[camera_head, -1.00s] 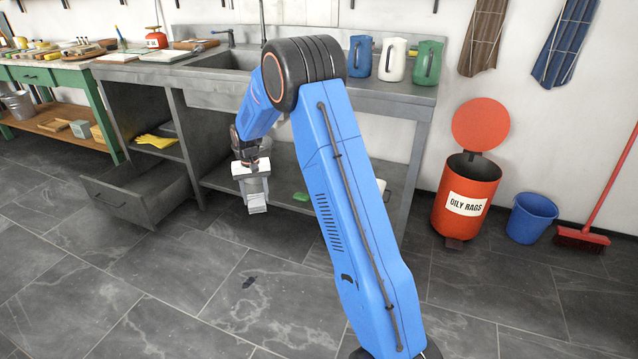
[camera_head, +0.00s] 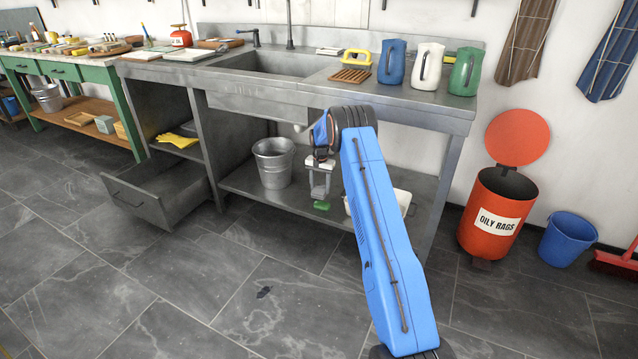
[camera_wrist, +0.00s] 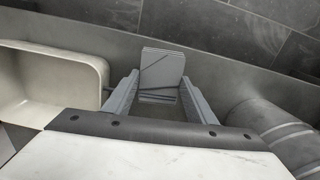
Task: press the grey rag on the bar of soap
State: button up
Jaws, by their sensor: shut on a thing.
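My gripper (camera_head: 320,188) is low over the shelf under the sink counter, pointing down. In the wrist view its two fingers (camera_wrist: 162,97) are closed on a folded grey rag (camera_wrist: 162,70), which sticks out beyond the fingertips. The rag is small and hard to tell from the fingers in the head view. The green bar of soap (camera_head: 322,205) lies on the shelf (camera_head: 262,196) right below the gripper. I cannot tell whether the rag touches it. The soap is hidden in the wrist view.
A metal bucket (camera_head: 273,163) stands on the shelf left of my gripper, and a pale tub (camera_head: 403,198) stands to its right, partly behind my arm. The counter (camera_head: 330,107) is above. A drawer (camera_head: 140,200) stands open at the left.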

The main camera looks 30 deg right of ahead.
jog(key=shift+w+d+f, duration=0.7)
jog(key=shift+d+f, duration=0.05)
jog(key=shift+d, duration=0.2)
jog(key=shift+f, duration=2.9)
jog(key=shift+f, duration=0.5)
jog(key=shift+r, duration=0.15)
jog(key=shift+r, duration=3.4)
jog(key=shift+a, duration=0.1)
